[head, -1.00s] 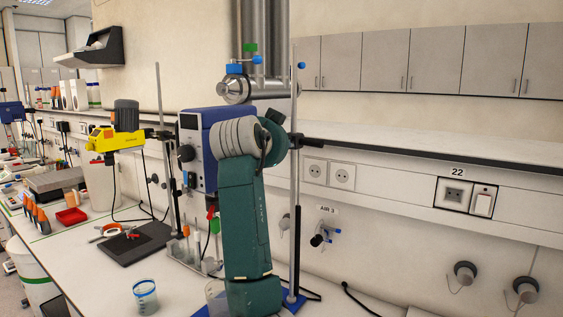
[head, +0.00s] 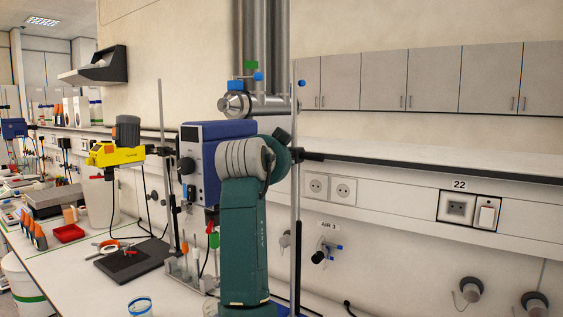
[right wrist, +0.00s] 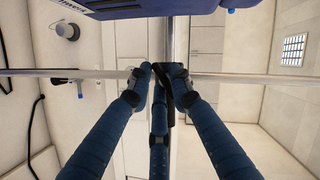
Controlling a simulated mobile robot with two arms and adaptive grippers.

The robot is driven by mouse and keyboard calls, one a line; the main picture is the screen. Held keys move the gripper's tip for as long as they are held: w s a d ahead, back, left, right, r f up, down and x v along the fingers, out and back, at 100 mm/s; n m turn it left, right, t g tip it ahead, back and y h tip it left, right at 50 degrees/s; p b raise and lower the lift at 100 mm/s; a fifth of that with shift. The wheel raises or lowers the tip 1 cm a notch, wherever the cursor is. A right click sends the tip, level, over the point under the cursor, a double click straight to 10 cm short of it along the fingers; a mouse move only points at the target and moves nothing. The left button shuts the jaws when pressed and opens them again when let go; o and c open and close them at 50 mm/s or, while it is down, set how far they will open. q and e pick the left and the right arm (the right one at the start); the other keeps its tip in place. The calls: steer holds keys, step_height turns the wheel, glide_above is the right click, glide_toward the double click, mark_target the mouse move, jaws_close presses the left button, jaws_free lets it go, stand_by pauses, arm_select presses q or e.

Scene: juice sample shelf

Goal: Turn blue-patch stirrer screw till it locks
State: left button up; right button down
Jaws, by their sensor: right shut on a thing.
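A black clamp screw (head: 312,156) shows beside the rod at the arm's right; I cannot make out a blue patch. In the right wrist view the blue housing (right wrist: 150,10) spans the top edge. My right gripper (right wrist: 161,82) has its blue-grey fingers closed around a black piece (right wrist: 167,88) by the rod, seemingly the screw. Its turn angle cannot be told. My left gripper is not in view.
A yellow stirrer (head: 116,154) stands on its own rod to the left. A beaker (head: 139,306) stands at the bench's front. Tubes in a rack, a black plate (head: 130,259) and a red tray (head: 68,233) stand on the bench. A shelf (head: 430,155) runs along the wall.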

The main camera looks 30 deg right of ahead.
steer(key=shift+f, duration=0.15)
stand_by(0.6)
steer(key=c, duration=1.6)
jaws_free()
steer(key=shift+c, duration=0.2)
steer(key=shift+o, duration=0.6)
steer(key=shift+s, duration=0.1)
steer(key=v, duration=1.2)
steer(key=shift+c, duration=0.2)
